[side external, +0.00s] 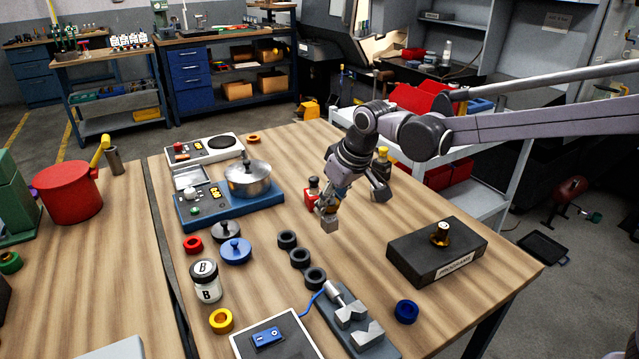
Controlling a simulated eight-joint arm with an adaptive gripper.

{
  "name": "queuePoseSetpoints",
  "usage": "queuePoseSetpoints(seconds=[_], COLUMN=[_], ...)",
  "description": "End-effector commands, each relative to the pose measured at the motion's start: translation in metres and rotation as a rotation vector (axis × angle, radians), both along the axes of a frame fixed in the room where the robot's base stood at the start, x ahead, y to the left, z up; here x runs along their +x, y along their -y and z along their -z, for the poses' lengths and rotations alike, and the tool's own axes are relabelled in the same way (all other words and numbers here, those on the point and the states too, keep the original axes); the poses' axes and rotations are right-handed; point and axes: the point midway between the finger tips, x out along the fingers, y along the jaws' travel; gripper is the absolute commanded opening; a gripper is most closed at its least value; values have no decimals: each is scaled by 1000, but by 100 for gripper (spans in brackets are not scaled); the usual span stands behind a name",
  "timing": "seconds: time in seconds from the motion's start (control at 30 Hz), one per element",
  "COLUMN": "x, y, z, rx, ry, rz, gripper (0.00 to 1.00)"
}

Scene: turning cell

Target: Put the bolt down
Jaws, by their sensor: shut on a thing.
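My gripper (329,208) is above the wooden table (375,268), near its middle, with its fingers pointing down. It is shut on the bolt. The fingers hide most of the bolt, and its outline is too small to make out. I cannot tell how far the fingertips are above the table top.
Several black rings (300,257) lie in front of my gripper, near a grey V-block fixture (352,325).

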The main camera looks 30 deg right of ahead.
Motion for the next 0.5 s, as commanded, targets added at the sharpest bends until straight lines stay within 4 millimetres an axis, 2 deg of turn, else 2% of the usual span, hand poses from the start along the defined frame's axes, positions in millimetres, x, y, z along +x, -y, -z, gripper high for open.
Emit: queuePoseSetpoints(seconds=[0.3, 0.5], x=[1, 0], y=[0, 0], z=[35, 40], rx=[-1, -1], ry=[1, 1], rz=[0, 0], gripper=[0, 0])
